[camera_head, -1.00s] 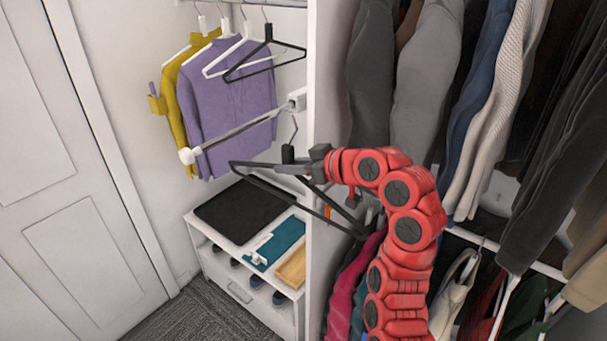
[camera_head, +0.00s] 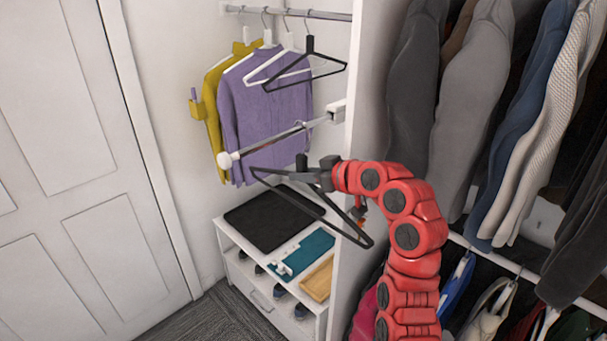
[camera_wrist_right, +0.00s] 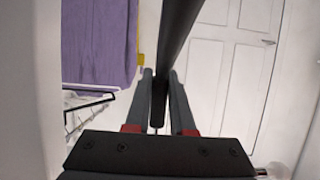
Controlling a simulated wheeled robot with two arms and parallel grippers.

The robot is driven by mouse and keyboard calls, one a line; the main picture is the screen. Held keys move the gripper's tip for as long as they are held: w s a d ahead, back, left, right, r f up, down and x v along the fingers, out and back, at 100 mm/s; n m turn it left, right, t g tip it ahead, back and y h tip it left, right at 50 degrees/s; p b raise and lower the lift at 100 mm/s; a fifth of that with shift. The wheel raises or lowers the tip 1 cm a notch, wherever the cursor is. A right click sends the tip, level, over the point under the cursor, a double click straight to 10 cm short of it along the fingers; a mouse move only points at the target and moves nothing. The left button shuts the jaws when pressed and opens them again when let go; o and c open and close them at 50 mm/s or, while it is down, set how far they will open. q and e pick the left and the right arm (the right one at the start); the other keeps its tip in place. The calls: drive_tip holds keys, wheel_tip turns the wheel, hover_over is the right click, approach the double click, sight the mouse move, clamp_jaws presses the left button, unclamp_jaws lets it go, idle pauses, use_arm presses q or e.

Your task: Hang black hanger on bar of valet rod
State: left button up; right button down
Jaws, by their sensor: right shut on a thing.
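The black hanger (camera_head: 348,229) is held in my right gripper (camera_head: 318,178), which is shut on it near its neck. Its triangular frame hangs tilted below the hand. Its thin hook overlaps the valet rod's bar (camera_head: 262,144) in the head view; I cannot tell whether it is over the bar or only in front of it. The bar runs from a white bracket on the side panel to a white end knob (camera_head: 226,160). In the right wrist view a dark hanger bar (camera_wrist_right: 176,40) passes between the fingers. My left gripper is not in view.
An upper rail (camera_head: 330,15) carries a yellow garment, a purple cardigan (camera_head: 262,108) and another black hanger (camera_head: 312,68). The white side panel (camera_head: 362,110) stands close to my right gripper. Below is a shelf unit with a black mat (camera_head: 262,222). More clothes hang at right.

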drive_tip(key=c, duration=0.7)
unclamp_jaws()
